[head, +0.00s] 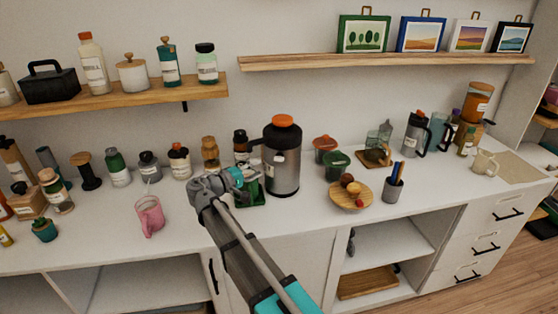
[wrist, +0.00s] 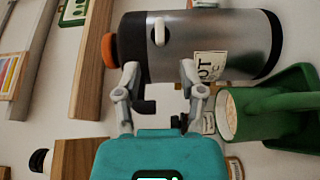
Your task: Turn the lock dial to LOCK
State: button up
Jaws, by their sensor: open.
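A steel flask (head: 282,170) with a black collar and an orange top (head: 282,121) stands upright on the white counter. In the wrist view the flask (wrist: 220,30) lies sideways, with its orange top (wrist: 109,50) at the left and a label reading "OT" in part. No dial marked LOCK can be made out; whether the orange top is the dial, I cannot tell. My gripper (head: 226,184) is in front and left of the flask. In the wrist view my gripper (wrist: 158,82) is open, its fingers apart near the flask's collar, with nothing clearly held.
A green cup and stand (wrist: 235,115) sit close beside the gripper, below the flask's spout. A pink mug (head: 150,215) stands left. A wooden plate (head: 340,200) with fruit and a pen cup (head: 394,190) stand right. Bottles line the back; the front counter is mostly clear.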

aim_at(276, 160)
jog(key=x, duration=0.9)
grip_shut()
